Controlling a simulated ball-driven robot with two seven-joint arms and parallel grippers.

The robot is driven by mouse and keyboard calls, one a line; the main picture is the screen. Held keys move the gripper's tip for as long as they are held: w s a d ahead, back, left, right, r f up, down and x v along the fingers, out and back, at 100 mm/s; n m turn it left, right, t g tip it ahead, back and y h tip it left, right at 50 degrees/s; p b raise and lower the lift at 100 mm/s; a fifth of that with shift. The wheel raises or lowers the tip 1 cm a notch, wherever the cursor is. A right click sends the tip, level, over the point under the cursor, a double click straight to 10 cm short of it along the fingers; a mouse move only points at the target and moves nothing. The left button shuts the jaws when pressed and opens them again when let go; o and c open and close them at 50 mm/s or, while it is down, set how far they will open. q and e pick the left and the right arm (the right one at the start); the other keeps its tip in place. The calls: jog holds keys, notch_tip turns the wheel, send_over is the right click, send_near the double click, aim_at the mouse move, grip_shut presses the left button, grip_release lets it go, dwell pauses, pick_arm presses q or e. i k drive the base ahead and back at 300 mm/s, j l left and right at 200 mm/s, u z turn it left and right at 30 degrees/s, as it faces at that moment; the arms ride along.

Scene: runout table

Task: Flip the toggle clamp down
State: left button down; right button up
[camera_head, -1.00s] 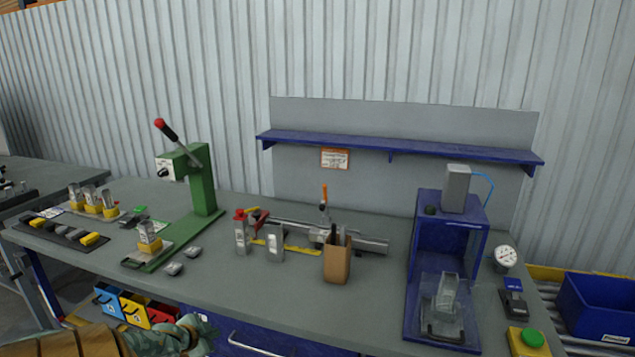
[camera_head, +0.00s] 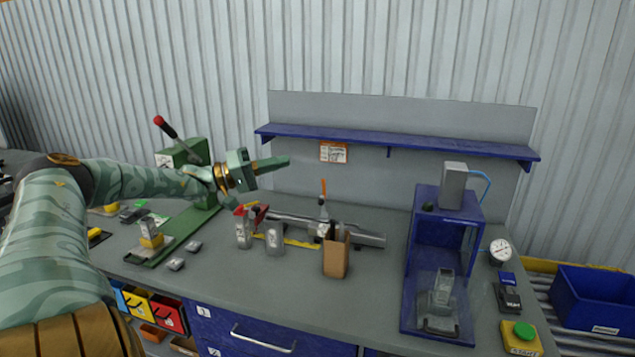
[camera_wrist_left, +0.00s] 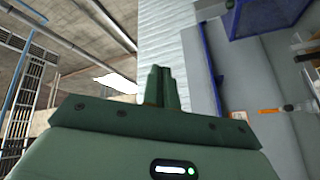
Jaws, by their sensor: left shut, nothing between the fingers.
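The toggle clamp (camera_head: 323,200) stands on the metal rail fixture at the back middle of the table. Its orange-tipped handle points up; the lower part is partly hidden behind a brown holder. The orange handle (camera_wrist_left: 275,110) also shows at the right of the left wrist view, lying sideways in that tilted picture. My left gripper (camera_head: 286,161) is shut and empty, in the air left of the clamp and higher than its handle. Its closed fingers (camera_wrist_left: 162,88) show in the left wrist view. My right gripper is not in view.
A brown holder (camera_head: 336,260) stands in front of the clamp. A green lever press (camera_head: 190,160) is behind my left arm. A blue press frame (camera_head: 412,245) stands at right, below a blue shelf (camera_head: 390,145).

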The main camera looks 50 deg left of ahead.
aim_at(324, 195)
jog(key=i+j, duration=0.25)
jog(key=j, duration=0.15)
jog(key=i+j, duration=0.2)
jog(key=j, duration=0.25)
jog(key=i+j, duration=0.25)
jog(key=j, duration=0.15)
jog(key=i+j, duration=0.25)
jog(key=j, duration=0.15)
